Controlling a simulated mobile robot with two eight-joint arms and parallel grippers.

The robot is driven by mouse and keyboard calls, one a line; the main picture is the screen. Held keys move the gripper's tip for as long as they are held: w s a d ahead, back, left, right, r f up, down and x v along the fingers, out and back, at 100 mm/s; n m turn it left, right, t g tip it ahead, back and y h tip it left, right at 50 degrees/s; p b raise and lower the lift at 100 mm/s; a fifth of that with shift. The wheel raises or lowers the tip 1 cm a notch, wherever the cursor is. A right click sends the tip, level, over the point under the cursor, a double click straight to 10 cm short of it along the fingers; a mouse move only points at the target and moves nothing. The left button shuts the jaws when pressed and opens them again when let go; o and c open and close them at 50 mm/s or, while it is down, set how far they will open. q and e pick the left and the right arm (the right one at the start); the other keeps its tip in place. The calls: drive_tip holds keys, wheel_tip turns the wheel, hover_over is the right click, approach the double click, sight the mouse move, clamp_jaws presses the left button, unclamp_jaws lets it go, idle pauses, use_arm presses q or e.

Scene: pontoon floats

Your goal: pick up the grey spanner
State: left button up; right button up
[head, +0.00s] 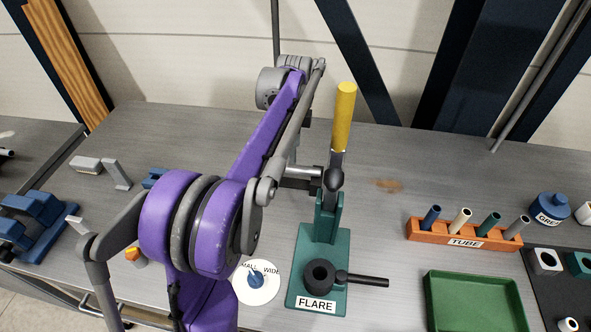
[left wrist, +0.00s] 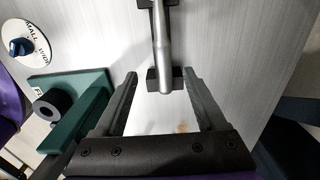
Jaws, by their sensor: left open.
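The grey spanner (left wrist: 164,50) shows in the left wrist view as a smooth metal bar with a rounded near end. It lies on black rests above the grey bench, and its far end runs out of the top of the picture. My left gripper (left wrist: 160,74) is open, with one finger on each side of the bar's near end and a gap on both sides. It is not gripping anything. In the head view my purple arm hides most of this area, and I cannot clearly make out the fingers there. My right gripper is not in view.
A green flare press (head: 323,258) with a yellow-handled lever (head: 343,115) stands close to my arm. A white dial (head: 262,290) is left of it. An orange tube rack (head: 425,232) and a green tray (head: 437,305) are at right. Bare bench lies behind the press.

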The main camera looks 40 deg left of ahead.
sight(295, 167)
use_arm(q)
wheel_tip(295, 167, down, 3)
drive_tip(key=shift+a+r, duration=0.1)
drive_tip(key=shift+r, duration=0.05)
drive_tip(key=f, duration=0.5)
drive_tip(key=shift+w+f, duration=0.25)
drive_tip(key=shift+f, duration=0.15)
clamp_jaws()
idle(1.0)
